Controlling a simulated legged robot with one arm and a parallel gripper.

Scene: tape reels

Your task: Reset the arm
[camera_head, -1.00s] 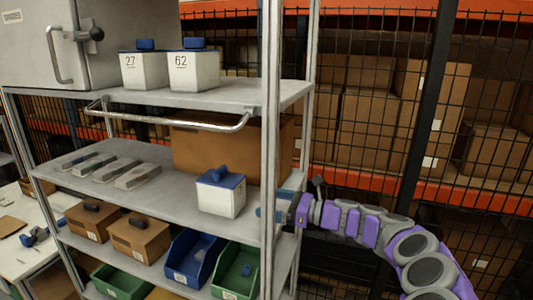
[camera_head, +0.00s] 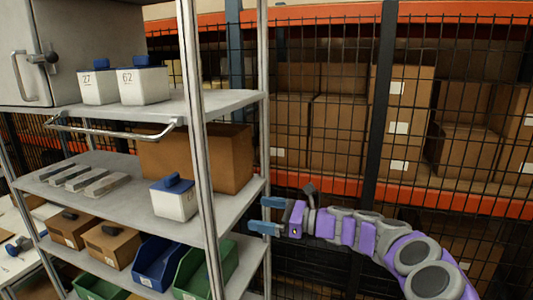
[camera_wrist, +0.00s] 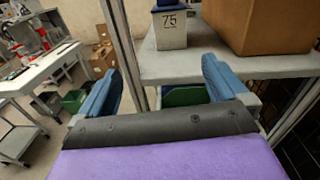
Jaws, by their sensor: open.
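My arm, purple and grey, reaches in from the lower right of the head view. My gripper (camera_head: 262,214) has blue fingers and is open and empty, just right of the shelf rack's front post. In the wrist view the two blue fingers of my gripper (camera_wrist: 162,88) are spread wide apart. A white box with a blue lid (camera_head: 174,198) stands on the middle shelf, left of my gripper. It also shows in the wrist view, labelled 75 (camera_wrist: 171,30), beyond the fingers and apart from them.
White boxes 27 (camera_head: 98,86) and 62 (camera_head: 143,84) stand on the upper shelf. A cardboard box (camera_head: 228,160) is behind the lidded box. Blue (camera_head: 157,262) and green bins (camera_head: 205,268) sit lower. A wire mesh fence (camera_head: 330,140) stands behind my arm.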

